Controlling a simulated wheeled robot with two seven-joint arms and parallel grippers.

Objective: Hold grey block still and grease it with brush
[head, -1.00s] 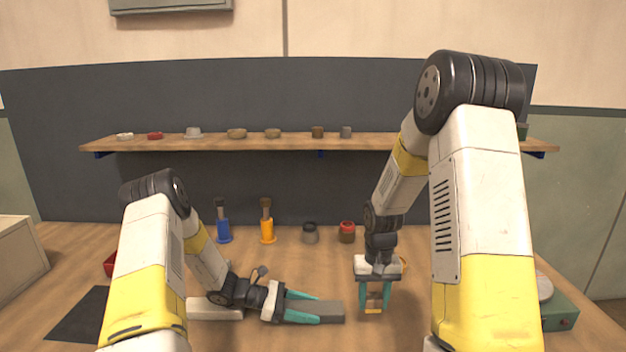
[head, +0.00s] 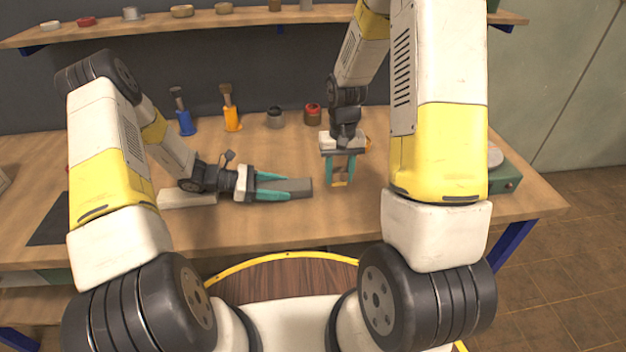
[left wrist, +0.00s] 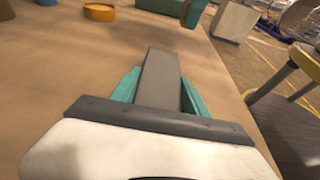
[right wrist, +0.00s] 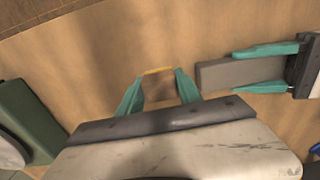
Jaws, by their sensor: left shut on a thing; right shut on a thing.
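The grey block (head: 297,188) lies level just above or on the table; I cannot tell which. My left gripper (head: 284,188) is shut on it from the left, and its free end sticks out past the teal fingers. The block also shows in the left wrist view (left wrist: 160,78). My right gripper (head: 339,172) points down, just right of the block's free end. It is shut on a small brown, yellow-edged piece (right wrist: 158,87), apparently the brush, mostly hidden between its fingers. The brush and the block are apart in the right wrist view.
A blue holder (head: 185,124) and an orange holder (head: 232,119) with upright tools stand behind. A grey jar (head: 275,118) and a red-topped jar (head: 313,115) stand beside them. A green box (head: 507,178) sits at the right. The table's front strip (head: 330,228) is clear.

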